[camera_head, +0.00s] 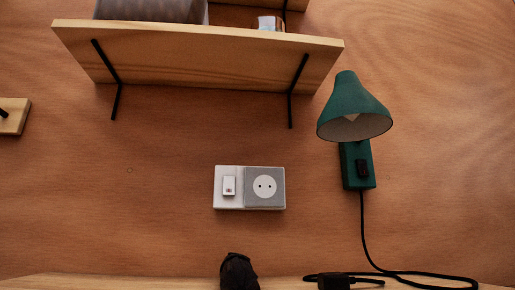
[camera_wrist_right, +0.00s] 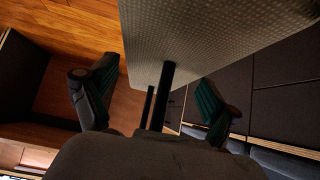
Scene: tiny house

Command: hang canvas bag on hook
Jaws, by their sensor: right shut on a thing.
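The canvas bag (camera_wrist_right: 215,40) fills the upper middle of the right wrist view as a pale, woven panel. Its dark straps (camera_wrist_right: 163,90) run down between the fingers of my right gripper (camera_wrist_right: 156,80). That gripper is shut on the bag by the straps; the exact contact is hard to see. In the head view a wooden block with a black peg (camera_head: 12,115), which may be the hook, is on the wall at the left edge, partly cut off. The bag cannot be made out in the head view. My left gripper is in neither view.
A wooden shelf (camera_head: 200,62) on black brackets is on the wall above. A socket and switch plate (camera_head: 229,187) and a green lamp (camera_head: 355,105) with a hanging cord are on the wall. A dark object (camera_head: 238,271), unclear, is at the bottom edge.

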